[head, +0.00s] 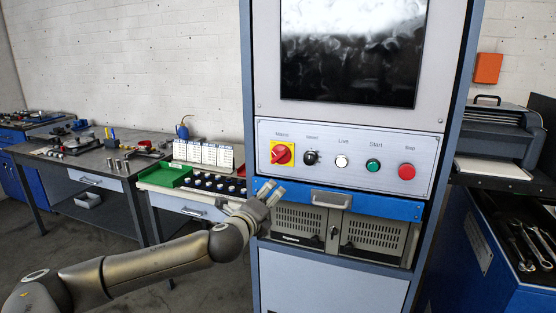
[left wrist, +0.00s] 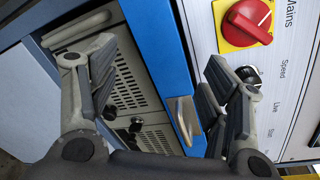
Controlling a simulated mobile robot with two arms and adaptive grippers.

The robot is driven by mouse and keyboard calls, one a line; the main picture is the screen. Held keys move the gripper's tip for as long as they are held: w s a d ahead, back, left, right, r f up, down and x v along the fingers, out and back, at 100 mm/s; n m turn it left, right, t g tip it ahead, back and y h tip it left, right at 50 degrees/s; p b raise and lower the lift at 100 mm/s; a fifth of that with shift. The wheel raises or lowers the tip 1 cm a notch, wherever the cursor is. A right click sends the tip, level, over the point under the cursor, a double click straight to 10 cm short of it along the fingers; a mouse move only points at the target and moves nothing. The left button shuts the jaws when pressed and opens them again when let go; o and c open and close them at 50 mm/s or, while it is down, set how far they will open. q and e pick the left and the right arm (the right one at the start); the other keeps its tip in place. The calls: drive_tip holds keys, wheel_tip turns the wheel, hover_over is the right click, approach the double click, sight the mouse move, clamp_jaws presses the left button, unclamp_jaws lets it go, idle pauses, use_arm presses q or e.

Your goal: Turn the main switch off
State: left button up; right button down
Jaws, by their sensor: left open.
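The main switch (head: 282,153) is a red rotary knob on a yellow square plate, at the left end of the control panel under the label "Mains". It also shows at the top right of the left wrist view (left wrist: 247,21), where its grip bar looks slanted. My left gripper (head: 270,191) is just below the switch in the head view, in front of the blue drawer front. In the left wrist view its fingers (left wrist: 155,80) are spread wide with nothing between them, and the switch lies beyond the right finger, apart from it. My right gripper is not in view.
The panel (head: 430,142) also carries a black speed knob (head: 311,157), a white button (head: 342,161), a green button (head: 374,165) and a red button (head: 407,171). A drawer handle (head: 331,199) sticks out below. A workbench with small parts stands left; a tool cart stands right.

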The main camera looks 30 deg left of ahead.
sight(279, 159)
use_arm(q)
drive_tip(key=s+d+r+m+t, duration=0.1)
drive_tip(key=s+d+r+m, duration=0.2)
drive_tip(key=r, duration=0.6)
drive_tip(key=p+x, duration=0.1)
drive_tip(key=x, duration=0.1)
drive_tip(key=a+x, duration=0.1)
drive_tip(key=x, duration=0.2)
drive_tip(key=p+x, duration=0.1)
drive_tip(key=x, duration=0.2)
drive_tip(key=shift+a+r+p, duration=0.2)
drive_tip(key=shift+r+p, duration=0.1)
drive_tip(key=shift+r, duration=0.05)
drive_tip(key=shift+w+a+t, duration=0.2)
drive_tip(key=shift+w+t, duration=0.1)
drive_tip(key=shift+w, duration=0.5)
drive_tip(key=shift+c, duration=0.3)
drive_tip(key=shift+f, duration=0.1)
drive_tip(key=c, duration=1)
